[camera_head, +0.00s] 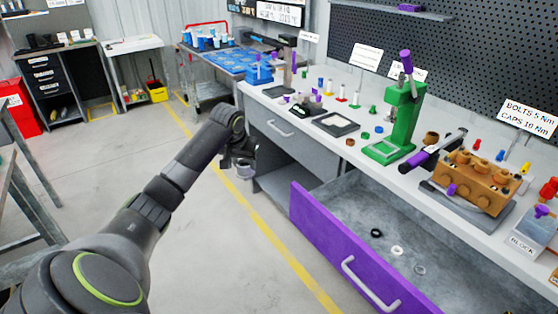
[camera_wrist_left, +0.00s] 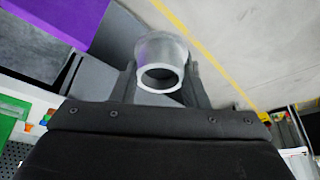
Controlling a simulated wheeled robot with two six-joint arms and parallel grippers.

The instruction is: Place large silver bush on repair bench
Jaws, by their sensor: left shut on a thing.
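The large silver bush (camera_wrist_left: 162,62) is a shiny hollow cylinder with a flared rim, its open end facing the left wrist camera. My left gripper (camera_wrist_left: 160,88) is shut on it, a finger on each side. In the head view my left gripper (camera_head: 240,162) hangs over the floor, in front of the long bench (camera_head: 318,138) and left of its open drawer. The bush is small and hard to make out there. The bench has a white top and grey drawers. My right gripper is in neither view.
A purple-fronted drawer (camera_head: 335,258) stands open with a few rings inside. A green press (camera_head: 398,120), an orange pump block (camera_head: 474,182) and a black-rimmed tray (camera_head: 336,124) stand on the bench. A blue-topped table (camera_head: 222,60) is behind.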

